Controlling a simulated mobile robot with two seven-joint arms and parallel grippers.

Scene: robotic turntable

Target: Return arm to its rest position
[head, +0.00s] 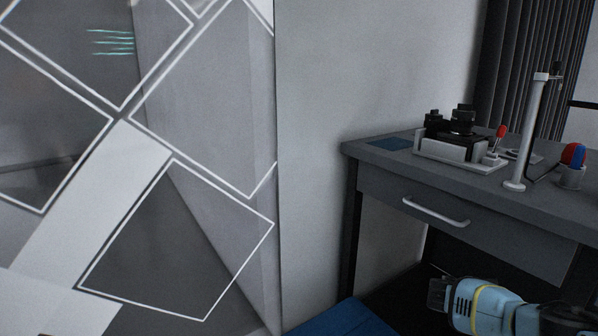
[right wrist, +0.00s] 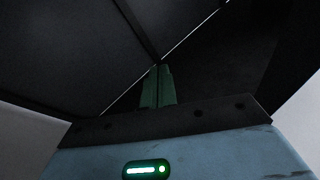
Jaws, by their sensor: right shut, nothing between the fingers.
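My right arm (head: 490,306), pale blue with a yellow band, is low at the right in the head view, in front of and below the desk drawer. Its dark gripper (head: 438,292) points left and holds nothing that I can see. In the right wrist view the greenish fingers of the right gripper (right wrist: 158,72) are together and empty, against dark surfaces. My left arm and gripper are not in view.
A grey desk (head: 470,205) with a white drawer handle (head: 436,212) stands at the right. On it are a black-and-white device (head: 452,142), a white post (head: 532,130) and a cup (head: 571,177) with red and blue tops. A patterned glass panel (head: 200,110) fills the left.

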